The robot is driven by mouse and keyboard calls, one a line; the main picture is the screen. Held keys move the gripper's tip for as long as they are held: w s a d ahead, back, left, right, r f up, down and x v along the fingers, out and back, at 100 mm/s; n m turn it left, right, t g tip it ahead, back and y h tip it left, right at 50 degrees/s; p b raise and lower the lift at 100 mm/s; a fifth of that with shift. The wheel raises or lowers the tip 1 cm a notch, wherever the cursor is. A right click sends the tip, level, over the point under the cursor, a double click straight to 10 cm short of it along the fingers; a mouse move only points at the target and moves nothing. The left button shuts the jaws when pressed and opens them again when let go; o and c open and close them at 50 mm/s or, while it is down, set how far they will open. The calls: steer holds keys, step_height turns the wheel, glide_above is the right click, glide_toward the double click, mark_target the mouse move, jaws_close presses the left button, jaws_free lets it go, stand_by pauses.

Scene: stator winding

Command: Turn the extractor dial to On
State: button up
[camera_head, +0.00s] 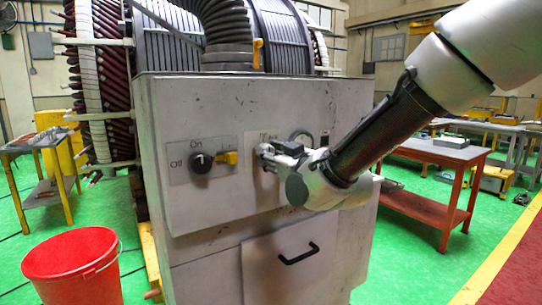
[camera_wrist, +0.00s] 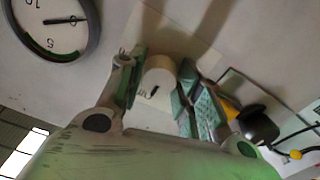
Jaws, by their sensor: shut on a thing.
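My gripper (camera_head: 270,151) reaches the upper front of the grey cabinet (camera_head: 200,100). In the wrist view my gripper (camera_wrist: 158,88) has its green-padded fingers shut around a pale round dial (camera_wrist: 159,66). A small dark mark shows on or just below this dial. In the head view my gripper hides the dial, and the small lettering above it is too blurred to read fully. To its left, a black knob (camera_head: 201,163) sits on a plate marked On above and Off at left. Its white mark points up. I cannot tell from a label which one is the extractor dial.
A yellow lever (camera_head: 228,157) sits beside the black knob. A round gauge (camera_wrist: 52,25) is near my gripper. A black drawer handle (camera_head: 299,254) sticks out lower down. A red bucket (camera_head: 72,268) stands at front left, and a red table (camera_head: 432,152) at right.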

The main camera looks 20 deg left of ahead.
steer(key=shift+s+a+m, duration=0.1)
steer(key=shift+s+m, duration=0.05)
steer(key=shift+m, duration=8.75)
steer(key=o, duration=1)
steer(key=shift+r, duration=0.1)
